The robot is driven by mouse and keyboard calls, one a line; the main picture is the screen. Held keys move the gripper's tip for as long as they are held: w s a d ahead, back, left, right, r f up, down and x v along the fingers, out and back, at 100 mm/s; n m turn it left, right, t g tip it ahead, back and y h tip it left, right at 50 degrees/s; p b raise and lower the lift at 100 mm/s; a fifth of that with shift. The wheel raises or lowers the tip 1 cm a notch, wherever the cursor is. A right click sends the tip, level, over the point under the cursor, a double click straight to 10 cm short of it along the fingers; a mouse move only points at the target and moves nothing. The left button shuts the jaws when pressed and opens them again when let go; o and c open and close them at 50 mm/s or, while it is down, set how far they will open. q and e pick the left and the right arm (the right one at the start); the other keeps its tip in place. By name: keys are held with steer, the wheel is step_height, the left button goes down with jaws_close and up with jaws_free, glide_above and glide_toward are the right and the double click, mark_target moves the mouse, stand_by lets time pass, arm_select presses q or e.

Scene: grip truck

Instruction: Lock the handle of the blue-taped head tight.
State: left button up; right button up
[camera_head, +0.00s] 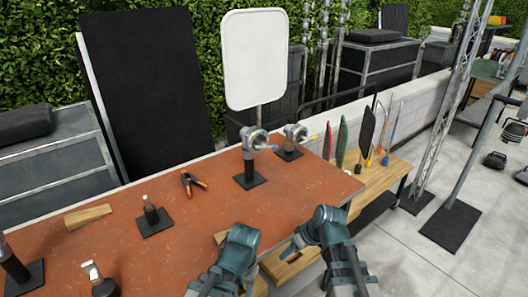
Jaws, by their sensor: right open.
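The head with the blue handle (270,148) sits on a black post with a square base near the back edge of the orange-brown table (150,240). A thin rod rises from this head to a white rounded panel (255,58). I cannot tell how tight the handle is. My right gripper (290,246) is open near the table's front edge, below and in front of the head, well apart from it. My left arm (237,250) reaches in beside it; its gripper fingers are not visible.
A second head with a yellow-tipped handle (312,138) stands right of the first. Wooden blocks (285,266) are near my arms.

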steer(key=w+a+r+n+t+y, duration=0.1)
steer(key=w, duration=0.1)
steer(key=w+a+r+n+t+y, duration=0.1)
steer(key=w+n, duration=0.1)
steer(key=w+r+n+y, duration=0.1)
steer(key=w+r, duration=0.1)
steer(key=shift+w+a+n+t, duration=0.2)
steer(key=shift+a+n+t, duration=0.1)
steer(key=shift+a+t, duration=0.1)
steer(key=w+a+r+n+t+y, duration=0.1)
steer(key=w+r+n+t+y, duration=0.1)
steer(key=w+r+n, duration=0.15)
steer(key=n+t+y, duration=0.2)
steer(key=n+t, duration=0.3)
steer(key=t, duration=0.2)
glide_toward(267, 148)
steer(key=shift+m, duration=0.25)
steer(key=x, duration=1.1)
steer(key=shift+w+a+f, duration=0.1)
steer(key=shift+w, duration=0.25)
steer(key=shift+c, duration=0.4)
jaws_close()
